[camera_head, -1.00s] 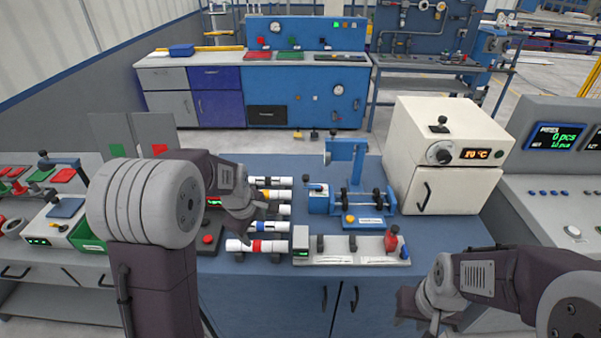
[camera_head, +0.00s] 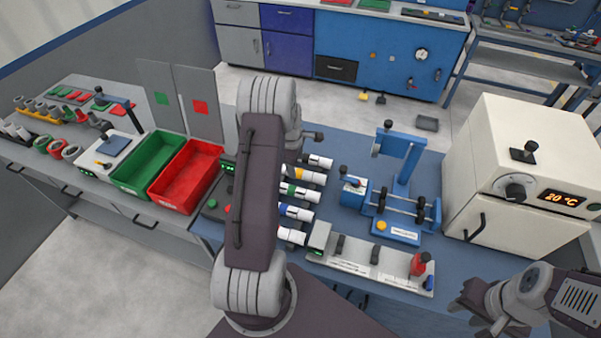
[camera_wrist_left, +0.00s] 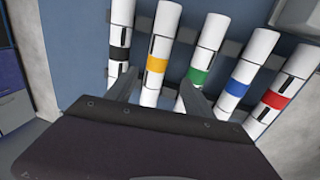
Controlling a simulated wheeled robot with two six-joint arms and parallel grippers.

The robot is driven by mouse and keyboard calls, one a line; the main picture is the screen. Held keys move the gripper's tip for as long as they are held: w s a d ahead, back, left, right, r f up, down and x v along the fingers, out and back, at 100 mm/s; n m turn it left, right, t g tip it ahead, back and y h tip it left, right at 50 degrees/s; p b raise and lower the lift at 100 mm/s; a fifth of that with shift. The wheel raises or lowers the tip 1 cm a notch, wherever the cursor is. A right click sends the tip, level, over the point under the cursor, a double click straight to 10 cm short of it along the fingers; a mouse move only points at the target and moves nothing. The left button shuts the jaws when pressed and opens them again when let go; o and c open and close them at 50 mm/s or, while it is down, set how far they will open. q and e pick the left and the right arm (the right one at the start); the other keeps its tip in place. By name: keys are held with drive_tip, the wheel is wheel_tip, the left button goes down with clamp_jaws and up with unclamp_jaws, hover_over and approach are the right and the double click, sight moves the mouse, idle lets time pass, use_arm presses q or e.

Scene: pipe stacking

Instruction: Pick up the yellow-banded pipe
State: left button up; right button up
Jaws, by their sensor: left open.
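The yellow-banded pipe (camera_head: 311,178) is a white pipe in a row of banded pipes on the blue bench, partly covered by my left arm in the head view. In the left wrist view the yellow-banded pipe (camera_wrist_left: 158,62) lies between the black-banded pipe (camera_wrist_left: 120,50) and the green-banded pipe (camera_wrist_left: 203,62). My left gripper (camera_wrist_left: 158,87) is open, its fingertips showing on either side of the yellow-banded pipe; the right-hand fingertip overlaps the green-banded pipe's edge. I cannot tell its height above them. My right gripper (camera_head: 474,304) is at the lower right, away from the pipes; its jaw opening is unclear.
The blue-banded pipe (camera_wrist_left: 243,78) and red-banded pipe (camera_wrist_left: 281,95) continue the row. A blue fixture (camera_head: 399,165), a pale rail unit (camera_head: 365,275) and a white oven (camera_head: 520,150) stand to the right. Green (camera_head: 140,184) and red (camera_head: 180,200) bins are at left.

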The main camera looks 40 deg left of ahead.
sight(299, 171)
use_arm(q)
drive_tip(key=shift+w+f, duration=0.7)
drive_tip(key=shift+f, duration=0.35)
drive_tip(key=f, duration=0.3)
drive_tip(key=f+p, duration=0.1)
drive_tip(key=shift+w+f, duration=0.3)
drive_tip(key=shift+w, duration=0.05)
drive_tip(key=shift+w+f, duration=0.2)
drive_tip(key=shift+s+r, duration=0.15)
drive_tip(key=c, duration=0.7)
clamp_jaws()
wheel_tip(299, 171, up, 10)
drive_tip(key=shift+b, duration=0.45)
